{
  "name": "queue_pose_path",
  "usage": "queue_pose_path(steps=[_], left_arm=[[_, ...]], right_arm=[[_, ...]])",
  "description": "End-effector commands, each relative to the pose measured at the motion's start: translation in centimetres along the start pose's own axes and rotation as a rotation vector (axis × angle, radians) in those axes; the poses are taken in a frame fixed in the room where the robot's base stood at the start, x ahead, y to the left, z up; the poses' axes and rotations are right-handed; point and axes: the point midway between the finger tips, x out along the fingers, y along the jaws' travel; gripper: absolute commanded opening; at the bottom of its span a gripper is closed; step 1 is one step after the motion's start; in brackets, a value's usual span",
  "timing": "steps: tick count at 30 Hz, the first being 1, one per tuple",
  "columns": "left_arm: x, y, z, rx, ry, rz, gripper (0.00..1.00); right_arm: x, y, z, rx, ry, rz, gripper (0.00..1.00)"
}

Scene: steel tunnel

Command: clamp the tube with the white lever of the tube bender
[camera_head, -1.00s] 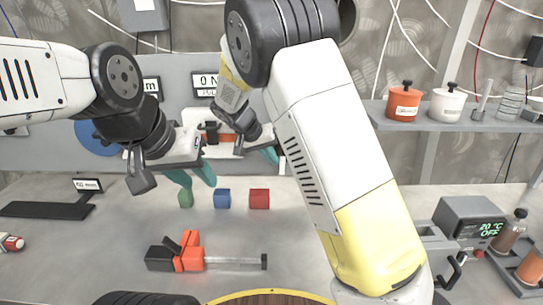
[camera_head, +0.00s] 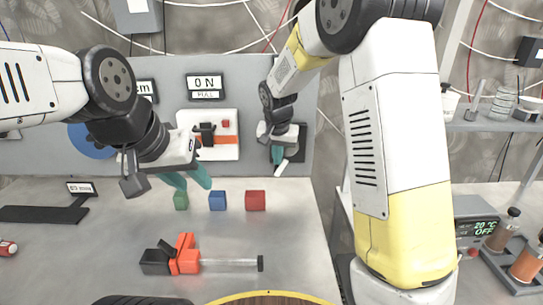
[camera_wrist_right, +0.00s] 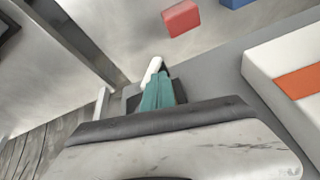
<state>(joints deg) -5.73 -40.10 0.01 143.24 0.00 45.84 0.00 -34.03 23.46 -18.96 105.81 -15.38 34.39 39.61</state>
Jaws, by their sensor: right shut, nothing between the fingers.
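My right gripper (camera_head: 276,155) is shut and empty at the right end of the grey wall panel. It is in front of a dark fixture (camera_head: 295,142), which may be the tube bender. A short white bar (camera_head: 282,167), possibly its lever, shows below the fingers. In the right wrist view the teal fingers (camera_wrist_right: 159,90) are close beside a white lever-like bar (camera_wrist_right: 152,68) on a grey and black part; contact cannot be told. No tube can be made out there. My left gripper (camera_head: 187,178) is open and empty above the table, left of centre.
A white plate with an orange band (camera_head: 226,140) is left of my right gripper. Green (camera_head: 181,200), blue (camera_head: 217,201) and red (camera_head: 255,201) blocks stand on the table. An orange and black tool with a clear rod (camera_head: 230,263) lies nearer. The table's right edge lies near my right arm.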

Motion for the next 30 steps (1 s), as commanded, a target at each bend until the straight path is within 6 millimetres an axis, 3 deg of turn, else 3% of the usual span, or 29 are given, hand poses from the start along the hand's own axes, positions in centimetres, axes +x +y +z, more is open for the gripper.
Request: queue_pose_path(steps=[30], left_arm=[[0.0,0.0,0.0,0.0,0.0,0.0,0.36]], right_arm=[[2.0,5.0,-0.3,0.291,-0.153,-0.678,0.0]])
